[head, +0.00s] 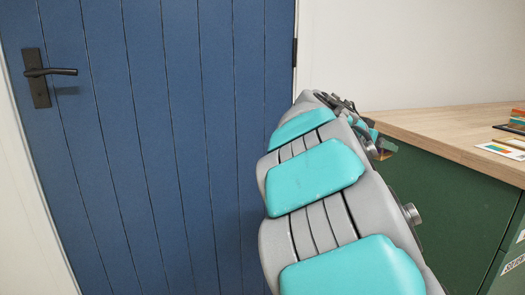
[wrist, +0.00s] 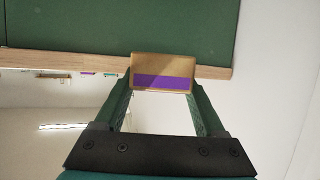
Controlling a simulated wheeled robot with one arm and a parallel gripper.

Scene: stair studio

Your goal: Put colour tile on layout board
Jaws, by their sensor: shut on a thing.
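My gripper (wrist: 163,84) is shut on a colour tile (wrist: 163,64), tan with a purple band, in the wrist view. The tile is held between the two green fingertips. In the head view my gripper is mostly hidden behind my arm, near the left end of the wooden counter. A flat white card with coloured blocks (head: 499,151) lies on the counter at the right edge of the head view. I cannot tell whether it is the layout board.
The wooden counter (head: 440,122) tops a green cabinet (head: 437,203). Several small items lie at its right end, including a dark flat piece (head: 512,129). Its left part looks bare. A blue door (head: 180,150) with a black handle (head: 50,72) stands at left.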

